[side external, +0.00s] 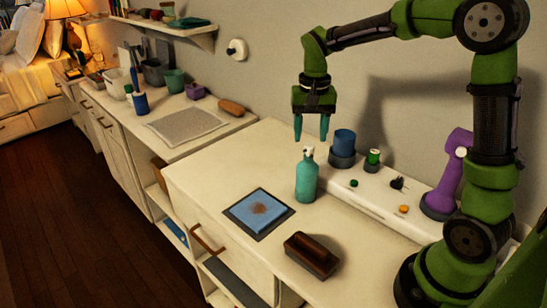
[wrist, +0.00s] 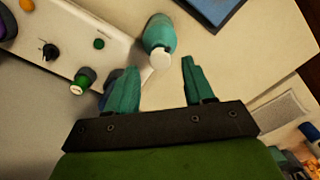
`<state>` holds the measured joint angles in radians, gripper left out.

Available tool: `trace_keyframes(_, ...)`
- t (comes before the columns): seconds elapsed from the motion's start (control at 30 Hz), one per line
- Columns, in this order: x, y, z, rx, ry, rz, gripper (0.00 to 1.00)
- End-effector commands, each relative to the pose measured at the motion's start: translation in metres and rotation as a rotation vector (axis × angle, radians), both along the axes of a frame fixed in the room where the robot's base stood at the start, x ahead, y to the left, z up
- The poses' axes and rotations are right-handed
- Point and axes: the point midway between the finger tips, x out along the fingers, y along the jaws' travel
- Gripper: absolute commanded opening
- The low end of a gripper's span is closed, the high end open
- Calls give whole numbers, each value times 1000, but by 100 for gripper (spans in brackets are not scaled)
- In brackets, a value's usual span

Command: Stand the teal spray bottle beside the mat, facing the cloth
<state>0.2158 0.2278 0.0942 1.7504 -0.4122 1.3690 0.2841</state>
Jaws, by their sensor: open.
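The teal spray bottle (side external: 307,178) stands upright on the white counter, just right of the dark mat (side external: 234,222). Its pale top shows between and beyond my fingertips in the wrist view (wrist: 160,40). A blue cloth (side external: 259,208) with a brown stain lies on the mat; a corner of the mat and cloth shows at the top of the wrist view (wrist: 212,10). My gripper (side external: 311,138) points down above and slightly behind the bottle, its teal fingers (wrist: 158,75) apart and empty. I cannot tell which way the nozzle faces.
A dark brown brush-like block (side external: 311,256) lies at the counter's front. A purple object (side external: 450,180) stands at right. The counter left of the mat is clear.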

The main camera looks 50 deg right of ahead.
Motion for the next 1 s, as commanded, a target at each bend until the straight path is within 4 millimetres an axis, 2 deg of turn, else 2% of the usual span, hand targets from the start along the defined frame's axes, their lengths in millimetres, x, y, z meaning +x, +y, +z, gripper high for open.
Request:
trace_keyframes(0.03,1,0,12,0,-4,1,52)
trace_keyframes(0.2,0,0,43,0,-3,0,52)
trace_keyframes(0.47,-6,4,66,1,-18,17,52)
trace_keyframes(0.57,-22,16,75,5,-75,69,52)
trace_keyframes(0.73,-71,46,85,16,-262,215,52)
trace_keyframes(0.9,-118,70,79,30,-462,335,52)
trace_keyframes(1.0,-137,79,71,36,-554,377,52)
